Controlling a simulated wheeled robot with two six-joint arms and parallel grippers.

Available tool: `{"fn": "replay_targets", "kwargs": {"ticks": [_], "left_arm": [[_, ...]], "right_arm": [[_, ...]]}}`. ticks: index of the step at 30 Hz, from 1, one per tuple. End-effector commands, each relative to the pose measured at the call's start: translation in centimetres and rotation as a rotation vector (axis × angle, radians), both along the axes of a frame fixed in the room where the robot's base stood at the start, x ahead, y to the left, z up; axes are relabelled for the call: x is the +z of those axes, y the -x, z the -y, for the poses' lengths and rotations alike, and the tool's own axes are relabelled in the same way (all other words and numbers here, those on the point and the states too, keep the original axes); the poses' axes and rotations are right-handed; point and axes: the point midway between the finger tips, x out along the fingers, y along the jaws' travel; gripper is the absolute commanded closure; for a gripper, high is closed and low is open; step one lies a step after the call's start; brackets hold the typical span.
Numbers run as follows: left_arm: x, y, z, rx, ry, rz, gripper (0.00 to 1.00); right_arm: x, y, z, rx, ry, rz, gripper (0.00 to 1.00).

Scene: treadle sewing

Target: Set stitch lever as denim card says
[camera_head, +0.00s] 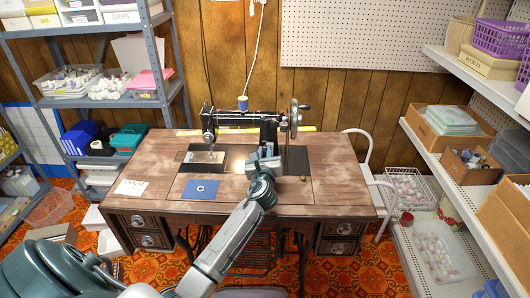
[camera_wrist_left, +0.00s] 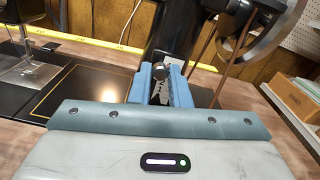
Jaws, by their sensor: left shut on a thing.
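The black sewing machine (camera_head: 245,122) stands at the back of the wooden treadle table (camera_head: 315,205). My left gripper (camera_head: 266,158) is at the front of the machine's right-hand pillar. In the left wrist view its two blue fingers (camera_wrist_left: 163,84) are closed around a small dark knob (camera_wrist_left: 161,73), which looks like the stitch lever. A pale plate shows just behind it; its marks are too small to read. A white card (camera_head: 131,187) with unreadable dark writing lies at the table's left. A dark blue square (camera_head: 200,189) with a pale spot lies beside it. My right gripper is out of view.
The handwheel (camera_head: 294,117) is just right of my left gripper; it also shows large in the left wrist view (camera_wrist_left: 255,38). A blue thread spool (camera_head: 242,103) tops the machine. A small brass-coloured object (camera_head: 303,178) lies on the table. The table's right side is clear.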

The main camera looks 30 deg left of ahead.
Motion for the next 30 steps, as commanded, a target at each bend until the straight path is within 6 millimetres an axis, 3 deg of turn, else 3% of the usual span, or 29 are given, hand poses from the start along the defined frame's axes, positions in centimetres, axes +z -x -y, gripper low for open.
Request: {"fn": "replay_targets", "kwargs": {"ticks": [7, 8, 10, 11, 22, 30], "left_arm": [[0.5, -0.1, 0.0, -0.001, -0.004, 0.008, 1.00], [0.5, -0.1, 0.0, -0.001, -0.004, 0.009, 0.78], [0.5, -0.1, 0.0, -0.001, -0.004, 0.009, 0.64], [0.5, -0.1, 0.0, -0.001, -0.004, 0.008, 0.62], [0.3, 0.6, 0.4, -0.001, -0.002, 0.005, 0.62], [0.2, 4.9, 3.0, -0.001, 0.001, 0.004, 0.62]], "right_arm": [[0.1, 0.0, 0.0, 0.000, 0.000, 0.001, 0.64], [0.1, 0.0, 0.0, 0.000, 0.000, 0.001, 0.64], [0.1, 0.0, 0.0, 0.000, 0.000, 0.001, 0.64], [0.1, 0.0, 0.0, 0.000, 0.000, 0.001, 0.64], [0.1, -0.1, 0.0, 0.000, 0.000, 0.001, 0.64], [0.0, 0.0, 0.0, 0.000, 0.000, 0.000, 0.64]]}}
